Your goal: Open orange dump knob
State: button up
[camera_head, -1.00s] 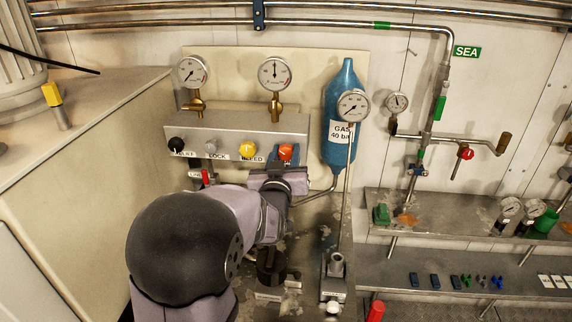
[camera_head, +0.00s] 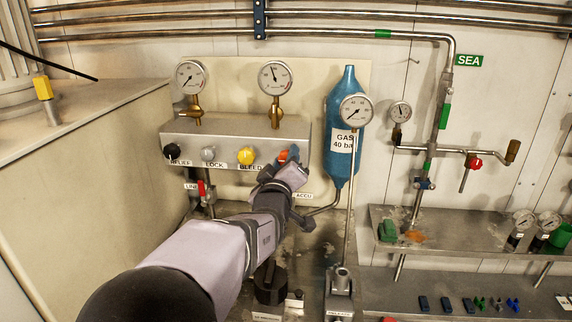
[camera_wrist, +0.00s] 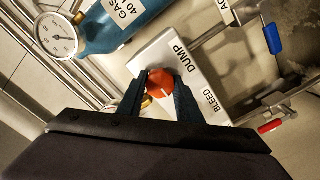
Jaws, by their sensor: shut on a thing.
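The orange dump knob (camera_head: 284,157) is at the right end of the grey valve block (camera_head: 215,130). My gripper (camera_head: 289,155) reaches it from the front and covers part of it in the head view. In the wrist view the orange knob (camera_wrist: 160,82) sits between the two dark fingers of my gripper (camera_wrist: 158,93), beside the DUMP label (camera_wrist: 181,62). The fingers are closed on its sides. A white pointer mark shows on the knob. Its far side is hidden.
The yellow bleed knob (camera_head: 246,156) is close on the left, then the grey lock knob (camera_head: 208,154) and black relief knob (camera_head: 171,152). The blue gas bottle (camera_head: 342,130) and a gauge (camera_head: 355,110) stand close on the right. A red-handled valve (camera_head: 202,190) is below the block.

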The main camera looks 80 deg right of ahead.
dwell(0.3)
jog(key=o, duration=1)
jog(key=shift+o, duration=0.2)
jog(key=a+b, duration=0.1)
jog(key=a, duration=0.6)
jog(key=shift+a+b, duration=0.15)
jog(key=shift+b, duration=0.25)
